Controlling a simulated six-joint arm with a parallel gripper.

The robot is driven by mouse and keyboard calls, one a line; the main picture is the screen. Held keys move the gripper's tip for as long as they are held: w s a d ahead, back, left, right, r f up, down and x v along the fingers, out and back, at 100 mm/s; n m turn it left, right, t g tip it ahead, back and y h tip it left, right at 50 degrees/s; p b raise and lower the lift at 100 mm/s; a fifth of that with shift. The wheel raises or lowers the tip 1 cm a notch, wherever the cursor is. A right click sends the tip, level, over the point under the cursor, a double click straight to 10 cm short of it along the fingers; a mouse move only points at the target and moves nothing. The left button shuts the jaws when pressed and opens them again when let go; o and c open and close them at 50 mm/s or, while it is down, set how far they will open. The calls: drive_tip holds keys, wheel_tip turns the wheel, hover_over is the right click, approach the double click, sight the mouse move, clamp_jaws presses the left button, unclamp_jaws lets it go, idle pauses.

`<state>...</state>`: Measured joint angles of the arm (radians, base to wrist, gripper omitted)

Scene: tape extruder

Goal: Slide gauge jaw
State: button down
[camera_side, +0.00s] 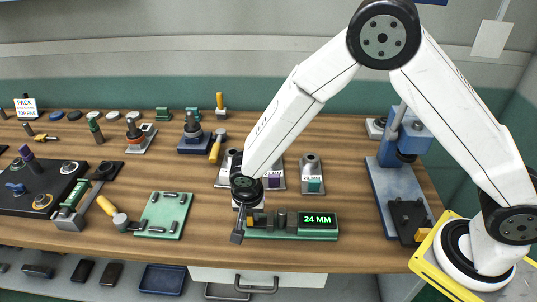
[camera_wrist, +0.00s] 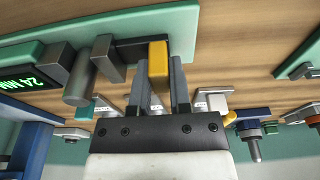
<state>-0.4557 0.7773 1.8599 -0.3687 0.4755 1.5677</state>
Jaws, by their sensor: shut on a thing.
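The gauge (camera_side: 275,234) is a low green bar near the bench's front edge, with a display (camera_side: 317,219) reading 24 MM at its right end. The display also shows at the left of the wrist view (camera_wrist: 32,82). My gripper (camera_side: 240,228) is at the gauge's left end. In the wrist view its two fingers (camera_wrist: 158,80) are shut on the yellow part of the gauge jaw (camera_wrist: 158,58). A grey block (camera_wrist: 108,58) and a grey cylinder (camera_wrist: 78,80) lie between the yellow part and the display. My wrist hides part of the jaw in the side view.
A green tray with grey pieces (camera_side: 150,222) lies left of the gauge, with a yellow-handled tool (camera_side: 110,209) beside it. A blue press (camera_side: 385,185) stands to the right. Grey holders with tagged parts (camera_side: 313,180) stand behind. Bare wood lies between gauge and press.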

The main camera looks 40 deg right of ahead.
drive_tip(key=shift+w+a, duration=0.5)
drive_tip(key=shift+w, duration=0.05)
drive_tip(key=shift+c, duration=2.4)
unclamp_jaws()
drive_tip(key=shift+r, duration=0.1)
wheel_tip(320, 180, up, 8)
drive_tip(key=s+a, duration=0.1)
drive_tip(key=o, duration=0.5)
